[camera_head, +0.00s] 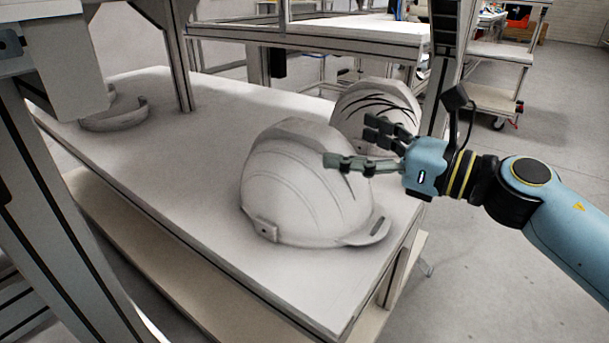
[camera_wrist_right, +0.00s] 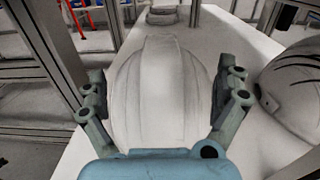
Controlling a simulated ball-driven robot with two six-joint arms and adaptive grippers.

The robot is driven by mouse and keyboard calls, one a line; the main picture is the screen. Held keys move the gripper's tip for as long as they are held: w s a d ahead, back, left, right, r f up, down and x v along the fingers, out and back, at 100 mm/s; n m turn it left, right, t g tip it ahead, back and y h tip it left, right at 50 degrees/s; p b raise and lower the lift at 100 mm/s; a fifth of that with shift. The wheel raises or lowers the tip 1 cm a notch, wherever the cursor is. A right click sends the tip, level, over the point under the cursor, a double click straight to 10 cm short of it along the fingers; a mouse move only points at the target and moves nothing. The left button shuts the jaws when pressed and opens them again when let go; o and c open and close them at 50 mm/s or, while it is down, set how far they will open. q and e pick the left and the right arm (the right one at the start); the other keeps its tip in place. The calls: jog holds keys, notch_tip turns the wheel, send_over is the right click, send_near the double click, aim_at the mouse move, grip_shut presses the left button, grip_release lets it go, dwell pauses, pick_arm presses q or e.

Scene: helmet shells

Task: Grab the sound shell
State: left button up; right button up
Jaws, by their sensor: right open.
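A plain white helmet shell (camera_head: 300,185) sits on the white bench toward its front end, with no dark marks on its dome. A second white shell (camera_head: 350,102) behind it carries several black crack-like lines. My right gripper (camera_head: 362,146) is open, with its fingers above and in front of the right part of the plain shell. In the right wrist view the plain shell (camera_wrist_right: 160,95) lies between the spread fingers (camera_wrist_right: 165,100), and the marked shell (camera_wrist_right: 292,92) is at the right. I cannot tell whether the fingers touch the plain shell. My left gripper is not in view.
A curved white piece (camera_head: 114,115) lies at the far left of the bench (camera_head: 215,125). Metal frame posts (camera_head: 168,50) rise at the left and back. The bench between the curved piece and the shells is clear.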

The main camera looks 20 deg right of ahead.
aim_at(311, 128)
jog(key=x, duration=0.3)
jog(key=shift+w, duration=0.1)
jog(key=b+x, duration=0.1)
jog(key=x, duration=0.4)
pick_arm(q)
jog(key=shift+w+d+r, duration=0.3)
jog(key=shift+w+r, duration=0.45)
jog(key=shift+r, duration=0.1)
pick_arm(e)
jog(key=shift+f, duration=0.1)
jog(key=c, duration=2)
jog(key=shift+c, duration=0.2)
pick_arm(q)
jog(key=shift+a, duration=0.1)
